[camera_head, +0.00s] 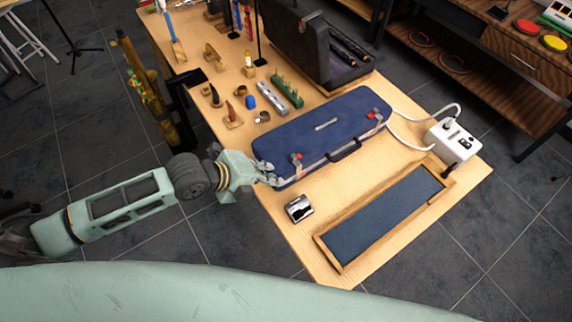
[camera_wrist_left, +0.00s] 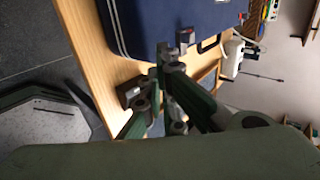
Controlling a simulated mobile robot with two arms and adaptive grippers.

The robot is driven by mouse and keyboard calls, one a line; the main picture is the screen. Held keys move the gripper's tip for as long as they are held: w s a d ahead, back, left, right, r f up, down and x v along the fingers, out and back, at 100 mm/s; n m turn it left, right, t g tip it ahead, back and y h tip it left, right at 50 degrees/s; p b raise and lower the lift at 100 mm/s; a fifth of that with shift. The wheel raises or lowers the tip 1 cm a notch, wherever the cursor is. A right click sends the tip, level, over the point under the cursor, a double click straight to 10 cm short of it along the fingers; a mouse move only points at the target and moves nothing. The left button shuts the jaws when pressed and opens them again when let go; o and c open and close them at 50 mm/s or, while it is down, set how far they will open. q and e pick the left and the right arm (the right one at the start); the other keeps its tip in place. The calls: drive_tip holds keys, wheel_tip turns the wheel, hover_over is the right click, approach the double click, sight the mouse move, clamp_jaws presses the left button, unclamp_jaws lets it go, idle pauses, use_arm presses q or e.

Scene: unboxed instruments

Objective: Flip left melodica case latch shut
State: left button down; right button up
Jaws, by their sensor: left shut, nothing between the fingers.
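The blue melodica case (camera_head: 322,126) lies closed on the wooden table, with a dark handle (camera_head: 344,149) on its front side. Its left latch (camera_head: 297,165) has a red part and sits at the front left of the case; whether it is up or down is too small to tell. The right latch (camera_head: 373,121) also shows red. My left gripper (camera_head: 272,179) is shut and empty at the case's front left corner, close to the left latch. In the left wrist view the gripper (camera_wrist_left: 165,65) is near the case (camera_wrist_left: 165,22) and the red-marked latch (camera_wrist_left: 184,38). My right gripper is not in view.
A silver block (camera_head: 299,208) and a wooden tray with a blue mat (camera_head: 385,217) lie in front of the case. A white box (camera_head: 452,141) with cables stands to the right. Small instruments and an open dark case (camera_head: 300,48) stand behind.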

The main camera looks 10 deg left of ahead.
sight(294, 157)
use_arm(q)
drive_tip(key=w+d+p, duration=0.1)
drive_tip(key=w, duration=0.1)
drive_tip(key=w+d+f, duration=0.1)
drive_tip(key=d, duration=0.1)
drive_tip(key=shift+w+d+p, duration=0.3)
drive_tip(key=shift+w+p, duration=0.05)
drive_tip(key=shift+p, duration=0.05)
drive_tip(key=shift+w+d+b, duration=0.35)
drive_tip(key=shift+w+d, duration=0.5)
drive_tip(key=shift+w, duration=0.05)
drive_tip(key=shift+s+a, duration=0.1)
drive_tip(key=shift+s, duration=0.05)
